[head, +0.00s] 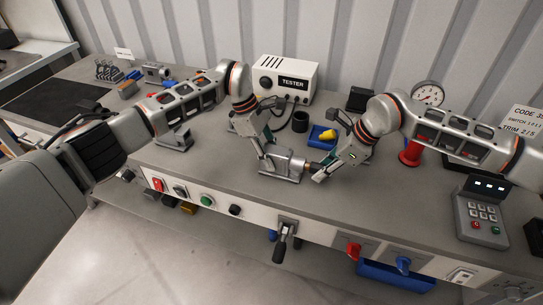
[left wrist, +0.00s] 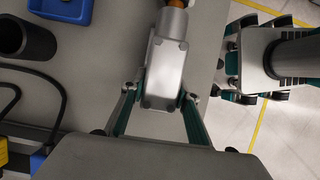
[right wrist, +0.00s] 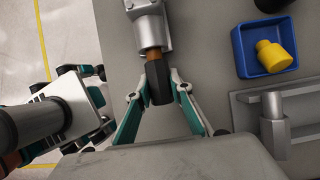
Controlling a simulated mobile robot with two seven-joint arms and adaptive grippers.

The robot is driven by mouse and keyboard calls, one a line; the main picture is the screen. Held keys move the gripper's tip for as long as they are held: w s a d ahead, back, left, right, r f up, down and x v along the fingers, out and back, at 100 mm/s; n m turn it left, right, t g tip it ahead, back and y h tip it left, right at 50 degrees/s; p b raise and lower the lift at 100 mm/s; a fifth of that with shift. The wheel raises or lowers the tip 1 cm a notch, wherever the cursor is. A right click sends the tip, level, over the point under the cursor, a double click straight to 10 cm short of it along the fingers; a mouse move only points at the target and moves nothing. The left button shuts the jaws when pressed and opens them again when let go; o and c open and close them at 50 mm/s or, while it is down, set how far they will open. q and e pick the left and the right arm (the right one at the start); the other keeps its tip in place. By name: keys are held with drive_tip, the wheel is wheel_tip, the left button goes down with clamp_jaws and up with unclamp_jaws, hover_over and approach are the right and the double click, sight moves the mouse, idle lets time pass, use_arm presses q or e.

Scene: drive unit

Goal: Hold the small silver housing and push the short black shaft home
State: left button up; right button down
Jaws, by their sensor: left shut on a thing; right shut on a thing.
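The small silver housing (head: 285,165) is a block with a round nose at its right end, over the middle of the bench near the front. My left gripper (head: 272,168) is shut on it; the left wrist view shows the fingers on both sides of the housing (left wrist: 165,72). My right gripper (right wrist: 157,92) is shut on the short black shaft (right wrist: 159,84). A copper-coloured section (right wrist: 153,53) shows between the black part and the housing's nose (right wrist: 151,30). The shaft lines up roughly with the nose and meets it. How deep it sits inside is hidden.
A blue tray (right wrist: 242,52) with a yellow part (right wrist: 274,55) lies behind the grippers. A black cup (head: 300,121) and the white tester (head: 287,77) stand further back. A silver cylinder (right wrist: 274,122) on a grey fixture is near my right gripper. Switches line the front edge.

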drive_tip(key=shift+w+a, duration=0.15)
drive_tip(key=shift+a, duration=0.5)
drive_tip(key=c, duration=1.7)
unclamp_jaws()
drive_tip(key=shift+d, duration=0.1)
drive_tip(key=v, duration=1.2)
drive_tip(key=shift+r, duration=0.1)
use_arm(q)
drive_tip(key=o, duration=1.3)
drive_tip(key=shift+c, duration=0.2)
